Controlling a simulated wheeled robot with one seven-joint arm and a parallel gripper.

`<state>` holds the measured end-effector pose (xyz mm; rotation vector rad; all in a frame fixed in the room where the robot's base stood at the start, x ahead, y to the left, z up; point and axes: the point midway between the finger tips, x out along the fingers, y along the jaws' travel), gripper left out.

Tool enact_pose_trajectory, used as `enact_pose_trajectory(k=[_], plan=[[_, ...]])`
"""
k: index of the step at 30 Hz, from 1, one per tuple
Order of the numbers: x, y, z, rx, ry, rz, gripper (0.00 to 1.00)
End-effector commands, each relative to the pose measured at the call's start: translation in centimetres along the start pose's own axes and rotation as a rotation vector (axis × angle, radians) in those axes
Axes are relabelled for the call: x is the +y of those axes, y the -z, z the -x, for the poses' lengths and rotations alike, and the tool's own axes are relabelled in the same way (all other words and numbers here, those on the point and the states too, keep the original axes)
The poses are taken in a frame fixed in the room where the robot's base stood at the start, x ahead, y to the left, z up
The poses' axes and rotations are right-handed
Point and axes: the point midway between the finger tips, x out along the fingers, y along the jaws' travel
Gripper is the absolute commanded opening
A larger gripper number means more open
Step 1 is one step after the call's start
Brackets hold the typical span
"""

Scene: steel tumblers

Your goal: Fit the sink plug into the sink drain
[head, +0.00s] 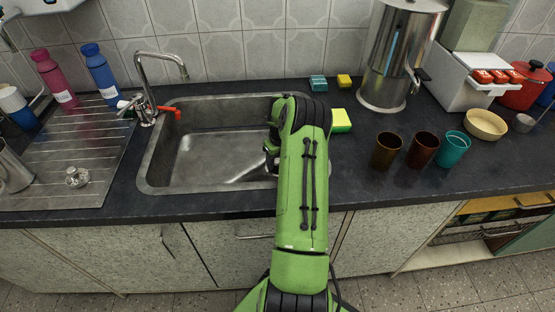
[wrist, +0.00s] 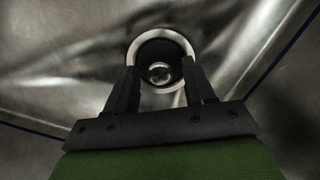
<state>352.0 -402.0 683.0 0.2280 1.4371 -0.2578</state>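My gripper (wrist: 160,68) is down in the steel sink (head: 165,160). In the wrist view its two dark fingers stand apart, with nothing visibly clamped between them. Just beyond the fingertips is the round drain (wrist: 160,34), a bright metal ring around a dark centre. A small shiny round knob (wrist: 160,72) shows in that centre, between the fingers but apart from them; I cannot tell for sure whether it is the plug. In the head view my green arm hides the drain. A small round steel piece (head: 77,177) sits on the draining board.
The faucet (head: 158,85) with a red lever stands behind the sink's left corner. Two bottles (head: 98,72) stand at the back of the draining board (head: 75,145). Right of the sink are sponges (head: 341,121), a steel urn (head: 392,60) and several tumblers (head: 422,149).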

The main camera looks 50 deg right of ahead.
Motion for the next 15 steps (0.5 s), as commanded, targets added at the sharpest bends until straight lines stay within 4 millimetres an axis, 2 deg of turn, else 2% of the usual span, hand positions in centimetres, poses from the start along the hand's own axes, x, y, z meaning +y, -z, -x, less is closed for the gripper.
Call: enact_pose_trajectory(k=[3,6,15], plan=[[0.0,0.0,0.1,0.0,0.0,0.0,0.54],[0.0,-0.1,1.3,-0.001,0.001,0.0,0.54],[-0.1,-0.1,9.3,-0.003,0.002,0.0,0.54]])
